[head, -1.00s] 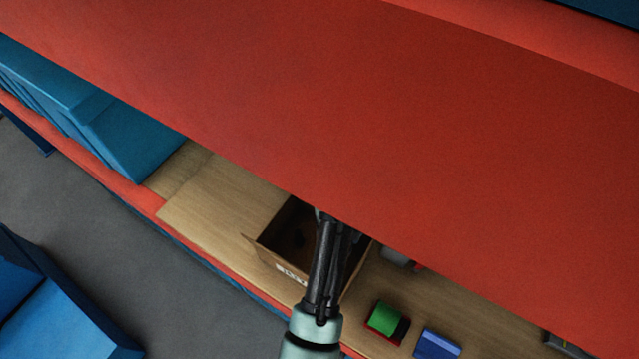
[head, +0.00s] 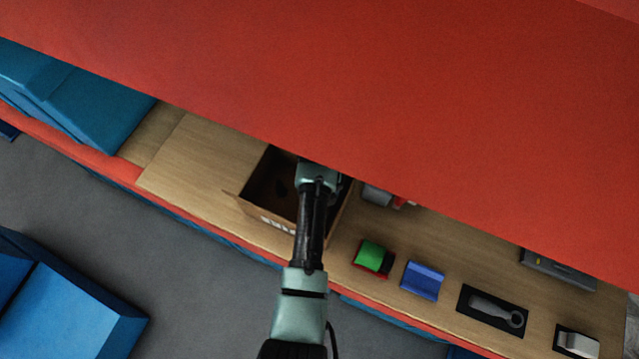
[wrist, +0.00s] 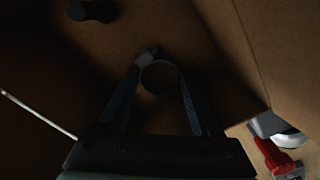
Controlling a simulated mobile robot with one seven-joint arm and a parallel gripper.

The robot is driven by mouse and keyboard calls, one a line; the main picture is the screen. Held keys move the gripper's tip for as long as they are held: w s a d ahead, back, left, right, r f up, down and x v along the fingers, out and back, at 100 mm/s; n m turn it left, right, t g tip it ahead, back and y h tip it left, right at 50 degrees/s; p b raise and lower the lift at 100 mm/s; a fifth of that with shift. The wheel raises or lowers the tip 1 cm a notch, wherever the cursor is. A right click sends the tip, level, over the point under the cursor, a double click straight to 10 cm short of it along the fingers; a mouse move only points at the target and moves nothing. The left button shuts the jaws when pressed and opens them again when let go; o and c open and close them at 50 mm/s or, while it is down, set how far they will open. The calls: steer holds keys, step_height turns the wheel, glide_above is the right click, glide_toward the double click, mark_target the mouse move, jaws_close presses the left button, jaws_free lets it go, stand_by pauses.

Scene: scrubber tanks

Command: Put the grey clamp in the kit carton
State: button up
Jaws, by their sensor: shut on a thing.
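The kit carton (head: 256,210), open and brown with white lettering on its front, stands on the wooden shelf. My arm reaches over it, and the fingers are hidden in the head view. In the wrist view my gripper (wrist: 160,74) is shut on a small grey ring-shaped piece, which looks like the grey clamp (wrist: 147,56). The carton's brown inside (wrist: 215,60) fills most of that view behind the clamp. The clamp appears over or inside the carton; its height above the floor is unclear. A dark round thing (wrist: 92,10) lies in the carton.
A large red panel (head: 400,120) overhangs the shelf's rear. Right of the carton are a grey-and-red item (head: 378,195), a green block (head: 370,256), a blue block (head: 422,280) and a grey ring-ended tool (head: 495,309). Bare shelf (head: 195,165) lies left of the carton.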

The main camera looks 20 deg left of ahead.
steer(key=shift+f, duration=0.15)
steer(key=o, duration=1.3)
step_height(320, 180, up, 12)
steer(key=shift+r+p, duration=0.25)
steer(key=shift+p, duration=0.25)
